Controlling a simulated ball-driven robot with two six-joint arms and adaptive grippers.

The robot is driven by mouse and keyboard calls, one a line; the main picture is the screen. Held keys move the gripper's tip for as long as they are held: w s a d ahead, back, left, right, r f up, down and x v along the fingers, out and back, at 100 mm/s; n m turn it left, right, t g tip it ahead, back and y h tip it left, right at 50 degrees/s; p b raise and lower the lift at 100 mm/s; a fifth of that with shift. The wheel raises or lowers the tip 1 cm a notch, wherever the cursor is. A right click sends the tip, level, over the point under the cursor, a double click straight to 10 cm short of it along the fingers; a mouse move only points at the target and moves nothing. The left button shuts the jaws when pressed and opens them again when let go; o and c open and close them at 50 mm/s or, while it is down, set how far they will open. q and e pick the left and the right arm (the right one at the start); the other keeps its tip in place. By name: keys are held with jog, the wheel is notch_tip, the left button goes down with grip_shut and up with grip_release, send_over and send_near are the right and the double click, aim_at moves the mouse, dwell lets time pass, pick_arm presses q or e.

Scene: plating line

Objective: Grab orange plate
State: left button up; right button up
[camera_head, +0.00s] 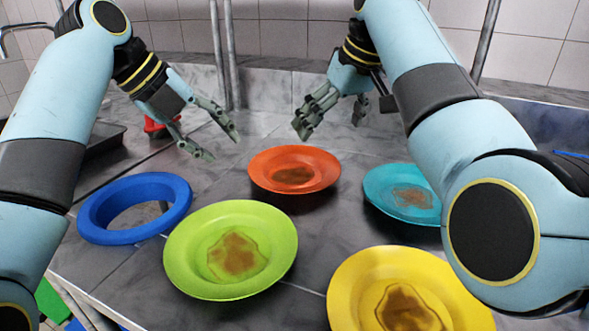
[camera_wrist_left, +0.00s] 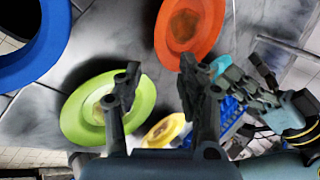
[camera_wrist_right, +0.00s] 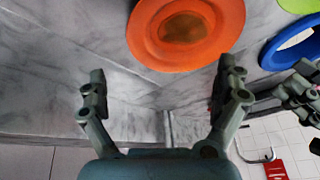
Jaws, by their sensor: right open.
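The orange plate (camera_head: 328,172), with a brown stain in its middle, lies flat on the grey marbled counter behind the green plate. My right gripper (camera_head: 330,126) is open and empty above and behind it, apart from it. In the right wrist view the orange plate (camera_wrist_right: 222,22) shows beyond the spread fingertips. My left gripper (camera_head: 223,147) is open and empty in the air, to the left of the orange plate. In the left wrist view the orange plate (camera_wrist_left: 205,48) lies beyond the right finger.
A green plate (camera_head: 190,274), a yellow plate (camera_head: 455,300) and a turquoise plate (camera_head: 376,183), all stained, lie around the orange one. A blue ring (camera_head: 95,220) is at the left. A small red object (camera_head: 154,125) and a dark tray (camera_head: 105,137) are behind it. Poles and a tiled wall stand behind.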

aim_at(310, 169)
pick_arm(q)
jog(key=x, duration=1.1)
pick_arm(e)
jog(key=x, duration=1.1)
